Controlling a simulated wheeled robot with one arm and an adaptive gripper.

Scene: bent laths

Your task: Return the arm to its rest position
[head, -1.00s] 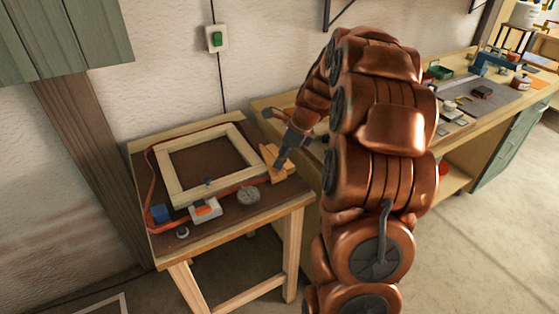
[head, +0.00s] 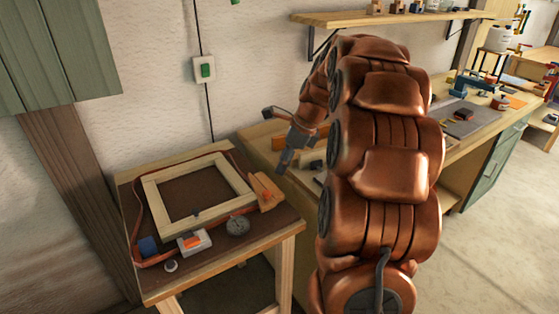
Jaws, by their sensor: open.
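My gripper (head: 285,163) hangs at the end of my copper-coloured arm, in the middle of the head view. It is open, with nothing seen between its fingers. It is above and to the right of a light wooden block (head: 265,191) at the right edge of the small table (head: 262,226). A gap shows between the gripper and the block. My arm hides part of the long bench behind it.
A long bench (head: 480,143) stands behind. A shelf (head: 345,19) hangs above. Floor at right (head: 500,250) is clear.

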